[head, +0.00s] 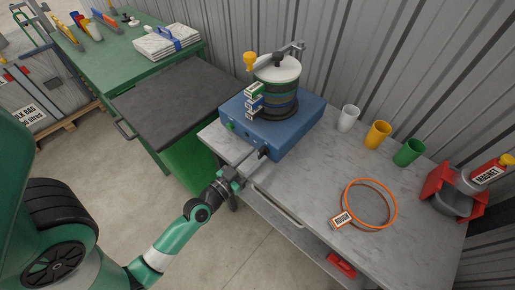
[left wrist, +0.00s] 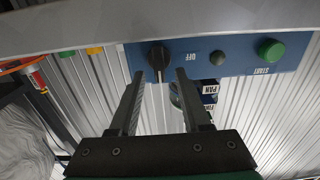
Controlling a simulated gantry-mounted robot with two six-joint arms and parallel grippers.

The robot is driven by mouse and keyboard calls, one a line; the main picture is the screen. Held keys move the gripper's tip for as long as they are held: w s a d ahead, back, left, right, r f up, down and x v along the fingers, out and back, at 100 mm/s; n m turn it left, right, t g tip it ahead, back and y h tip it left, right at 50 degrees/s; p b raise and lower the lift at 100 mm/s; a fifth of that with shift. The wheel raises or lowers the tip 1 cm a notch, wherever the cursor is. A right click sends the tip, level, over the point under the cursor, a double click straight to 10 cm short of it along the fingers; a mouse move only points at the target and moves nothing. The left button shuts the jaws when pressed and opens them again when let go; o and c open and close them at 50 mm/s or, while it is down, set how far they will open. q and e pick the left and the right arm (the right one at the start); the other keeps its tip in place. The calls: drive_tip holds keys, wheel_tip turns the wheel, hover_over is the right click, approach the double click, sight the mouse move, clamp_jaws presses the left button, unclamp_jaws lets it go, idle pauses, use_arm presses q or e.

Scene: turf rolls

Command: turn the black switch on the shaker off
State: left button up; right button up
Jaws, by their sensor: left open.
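The shaker is a blue box (head: 290,130) with a stack of sieves (head: 277,88) clamped on top, standing on the grey bench. Its black switch (head: 263,150) is on the front face. In the left wrist view the black switch (left wrist: 158,55) has its grip upright in the picture, with the OFF label (left wrist: 194,57) to its right. My left gripper (head: 251,163) is open and empty in front of the switch. In the left wrist view its fingertips (left wrist: 160,74) are on either side of the switch's line; I cannot tell whether they touch it. My right gripper is not in view.
A green START button (left wrist: 270,50) and a small dark button (left wrist: 217,58) are on the same panel.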

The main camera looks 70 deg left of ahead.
use_arm(q)
drive_tip(key=shift+x, duration=0.8)
clamp_jaws()
